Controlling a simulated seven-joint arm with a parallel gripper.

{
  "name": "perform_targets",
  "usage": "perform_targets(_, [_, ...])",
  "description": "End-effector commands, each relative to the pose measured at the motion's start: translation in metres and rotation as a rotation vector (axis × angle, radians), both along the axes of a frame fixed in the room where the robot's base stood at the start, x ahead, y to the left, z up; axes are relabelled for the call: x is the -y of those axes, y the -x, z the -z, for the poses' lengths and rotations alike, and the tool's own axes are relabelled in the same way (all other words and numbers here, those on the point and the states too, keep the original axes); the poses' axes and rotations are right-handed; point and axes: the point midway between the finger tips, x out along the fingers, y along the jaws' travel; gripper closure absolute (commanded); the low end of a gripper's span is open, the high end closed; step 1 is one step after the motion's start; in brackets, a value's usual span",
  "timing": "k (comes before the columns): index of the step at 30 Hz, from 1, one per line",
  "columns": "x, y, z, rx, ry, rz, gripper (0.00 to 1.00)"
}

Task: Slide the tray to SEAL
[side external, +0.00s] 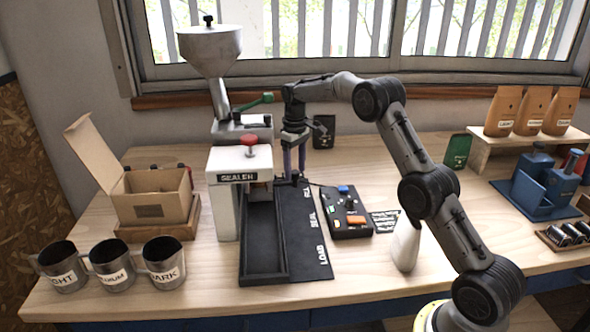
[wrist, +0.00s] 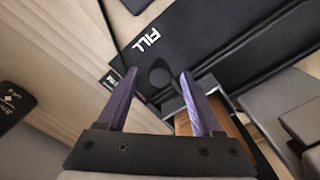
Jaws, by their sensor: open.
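A black track (side external: 264,262) runs from the front of the table back under the sealer (side external: 238,178). The label strip (side external: 310,237) beside it reads LOAD, SEAL and FILL from front to back. The tray (wrist: 172,104) shows partly in the wrist view near the FILL label (wrist: 146,40), with something brown beside it; the sealer mostly hides it in the side view. A dark round knob (wrist: 160,76) sits between my fingers. My gripper (side external: 294,174), also in the wrist view (wrist: 158,73), is open around the knob, and I cannot tell whether it touches.
A control box (side external: 347,222) with coloured buttons stands right of the strip. A white bottle (side external: 405,246) stands near my arm. Labelled mugs (side external: 111,265) and an open carton (side external: 150,195) are on the left. The hopper (side external: 212,55) rises behind the sealer.

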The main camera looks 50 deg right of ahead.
Motion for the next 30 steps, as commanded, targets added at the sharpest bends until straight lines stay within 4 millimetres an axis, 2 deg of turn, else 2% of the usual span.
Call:
perform_targets(12, [0.0000,-0.0001,0.0067,0.001,0.000,0.000,0.35])
perform_targets(23, [0.0000,0.0000,0.0065,0.001,0.000,0.000,1.00])
perform_targets(30, [0.0000,0.0000,0.0063,0.001,0.000,0.000,1.00])
